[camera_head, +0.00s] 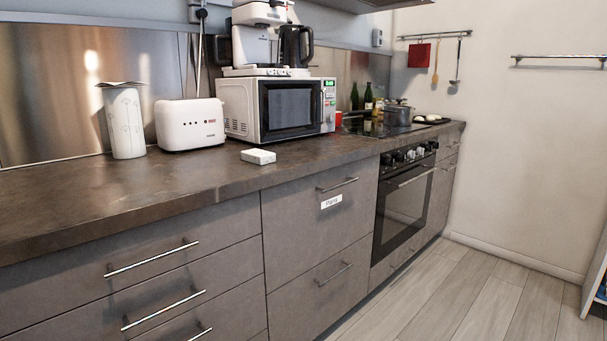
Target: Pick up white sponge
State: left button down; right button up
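The white sponge (258,156) is a small pale block lying flat on the dark countertop (150,190). It is in front of the white microwave (275,108), a little back from the counter's front edge. Nothing covers it. Neither of my grippers shows in the head view.
A white toaster (189,125) and a white paper-towel-like roll (124,122) stand left of the sponge. A pot (398,113) sits on the cooktop to the right. Drawers with protruding bar handles (338,185) line the counter front.

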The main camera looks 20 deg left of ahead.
aim_at(260, 157)
jog(key=u, duration=1)
jog(key=i+l, duration=0.15)
jog(key=z, duration=0.05)
